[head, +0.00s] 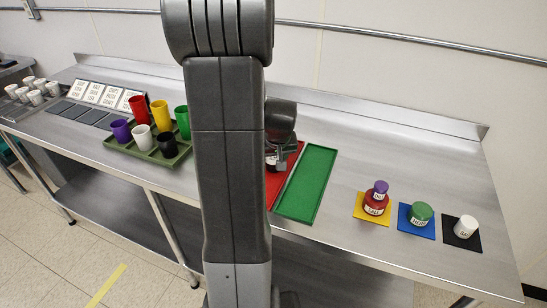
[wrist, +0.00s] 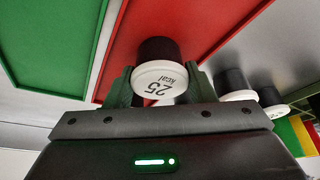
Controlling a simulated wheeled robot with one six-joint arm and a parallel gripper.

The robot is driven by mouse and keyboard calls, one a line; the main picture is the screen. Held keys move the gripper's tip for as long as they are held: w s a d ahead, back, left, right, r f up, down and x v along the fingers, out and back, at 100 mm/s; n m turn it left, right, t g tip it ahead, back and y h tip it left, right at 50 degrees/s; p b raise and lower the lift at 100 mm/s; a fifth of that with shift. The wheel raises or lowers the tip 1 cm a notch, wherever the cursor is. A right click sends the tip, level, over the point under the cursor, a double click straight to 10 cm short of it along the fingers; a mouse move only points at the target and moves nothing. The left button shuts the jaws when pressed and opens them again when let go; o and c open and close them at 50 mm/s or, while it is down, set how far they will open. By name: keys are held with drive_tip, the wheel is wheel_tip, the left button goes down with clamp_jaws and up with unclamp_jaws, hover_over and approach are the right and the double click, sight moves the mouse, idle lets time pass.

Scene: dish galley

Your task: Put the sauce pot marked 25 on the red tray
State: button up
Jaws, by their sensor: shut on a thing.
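The sauce pot marked 25 (wrist: 158,80) has a dark body and a white end reading "25 kcal" in the wrist view. My gripper (wrist: 160,88) is shut on it, one finger on each side. The red tray (wrist: 185,22) lies behind the held pot in that view. In the head view my gripper (head: 273,160) is over the far part of the red tray (head: 276,187), partly hidden by my arm. I cannot tell whether the pot touches the tray.
A green tray (head: 308,183) lies right of the red one. Two more dark, white-ended pots (wrist: 232,84) stand nearby. An olive tray (head: 148,151) of cups stands left. At right, pots sit on yellow (head: 363,208), blue (head: 407,226) and black (head: 462,243) mats.

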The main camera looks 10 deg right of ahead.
drive_tip(key=o, duration=1)
drive_tip(key=shift+s+r, duration=0.1)
drive_tip(key=shift+r, duration=0.35)
drive_tip(key=v, duration=1.1)
drive_tip(key=shift+s+r, duration=0.1)
drive_tip(key=shift+r, duration=0.1)
